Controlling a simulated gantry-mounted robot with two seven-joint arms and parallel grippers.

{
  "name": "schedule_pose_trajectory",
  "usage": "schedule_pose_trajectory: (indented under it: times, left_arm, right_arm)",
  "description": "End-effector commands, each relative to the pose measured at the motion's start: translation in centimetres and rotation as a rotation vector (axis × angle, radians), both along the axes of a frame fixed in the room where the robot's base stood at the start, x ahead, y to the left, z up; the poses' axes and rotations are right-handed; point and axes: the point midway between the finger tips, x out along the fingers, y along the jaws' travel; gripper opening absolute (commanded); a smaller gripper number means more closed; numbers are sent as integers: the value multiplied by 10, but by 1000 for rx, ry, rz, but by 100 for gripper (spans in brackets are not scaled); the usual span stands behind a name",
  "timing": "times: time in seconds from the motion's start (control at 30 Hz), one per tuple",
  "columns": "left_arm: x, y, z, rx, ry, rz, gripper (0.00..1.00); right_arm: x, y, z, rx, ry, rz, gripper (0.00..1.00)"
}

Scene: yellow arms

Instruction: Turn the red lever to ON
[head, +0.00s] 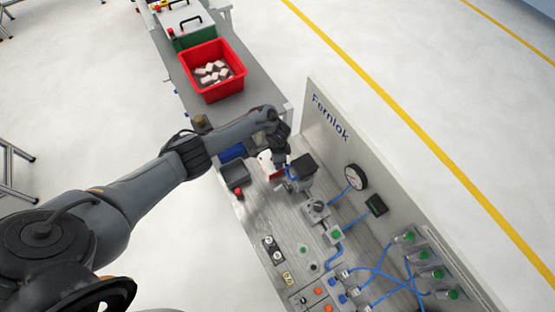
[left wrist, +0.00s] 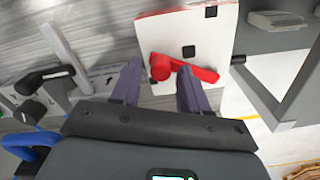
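The red lever (left wrist: 200,73) is in the left wrist view, mounted on a white plate (left wrist: 215,40) with black square marks. Its round hub is at the left and its handle points right, tilted slightly down in the picture. My left gripper (left wrist: 159,72) is open, its two dark fingers on either side of the hub. The right finger's tip overlaps the handle's lower edge; I cannot tell whether it touches. In the head view, my left gripper (head: 281,158) is beside the white plate (head: 266,162), and the lever is mostly hidden. My right gripper is not in view.
An upright grey panel (head: 345,150) with a gauge (head: 355,177) stands right of the bench. Switches, green and orange buttons and blue hoses crowd the bench's near part. A red bin (head: 212,87) of pale pieces stands farther back.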

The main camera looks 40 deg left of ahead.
Motion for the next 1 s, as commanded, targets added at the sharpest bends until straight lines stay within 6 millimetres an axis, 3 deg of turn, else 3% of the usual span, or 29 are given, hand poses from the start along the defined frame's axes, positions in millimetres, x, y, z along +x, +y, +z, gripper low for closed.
schedule_pose_trajectory:
  times: [0.3,0.47,1.0]
  left_arm:
    - [-1,1,0,1,1,1,50]
    - [0,1,9,0,0,0,50]
    - [0,0,92,0,-1,0,50]
  right_arm:
    - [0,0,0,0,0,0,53]
    - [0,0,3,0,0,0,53]
    - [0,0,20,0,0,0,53]
